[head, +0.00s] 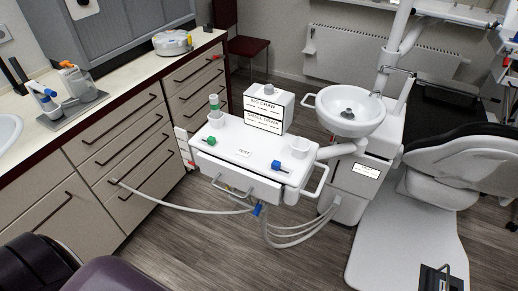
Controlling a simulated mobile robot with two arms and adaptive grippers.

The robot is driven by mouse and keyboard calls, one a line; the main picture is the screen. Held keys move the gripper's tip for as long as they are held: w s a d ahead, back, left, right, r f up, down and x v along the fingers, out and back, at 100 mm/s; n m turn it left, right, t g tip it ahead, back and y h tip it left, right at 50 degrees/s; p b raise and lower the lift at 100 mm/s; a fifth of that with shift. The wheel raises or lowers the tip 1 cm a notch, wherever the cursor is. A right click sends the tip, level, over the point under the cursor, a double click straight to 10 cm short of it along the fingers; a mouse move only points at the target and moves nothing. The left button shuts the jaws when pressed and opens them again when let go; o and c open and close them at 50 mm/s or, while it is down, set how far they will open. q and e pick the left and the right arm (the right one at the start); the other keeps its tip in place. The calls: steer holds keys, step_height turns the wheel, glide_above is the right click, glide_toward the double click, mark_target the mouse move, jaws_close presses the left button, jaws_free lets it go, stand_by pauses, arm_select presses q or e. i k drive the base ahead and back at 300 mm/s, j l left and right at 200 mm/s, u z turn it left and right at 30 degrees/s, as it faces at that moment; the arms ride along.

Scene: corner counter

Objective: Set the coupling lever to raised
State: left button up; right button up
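A white dental unit cart (240,158) stands in the middle of the head view. On its top, a green knob or lever (211,141) sits at the left and a blue lever-like part (276,164) at the right. Another blue part (257,210) hangs below the front edge, where a pale hose (180,205) meets the cart. I cannot tell which of these is the coupling lever, and its position is too small to read. Neither of my grippers shows in the view.
A white box with dark labels (268,108) stands on the cart's back. A white basin (350,110) and a dental chair (450,170) are at the right. Drawers under a counter (125,150) line the left. Hoses loop over the wooden floor (250,265). Dark rounded shapes fill the lower left.

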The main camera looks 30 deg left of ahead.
mark_target(38, 88)
steer(key=u, duration=2.25)
steer(key=i+j+z, duration=0.25)
steer(key=i+j, duration=0.25)
steer(key=i, duration=0.35)
steer(key=i+j+z, duration=0.25)
steer(key=i+j, duration=0.35)
steer(key=i, duration=0.2)
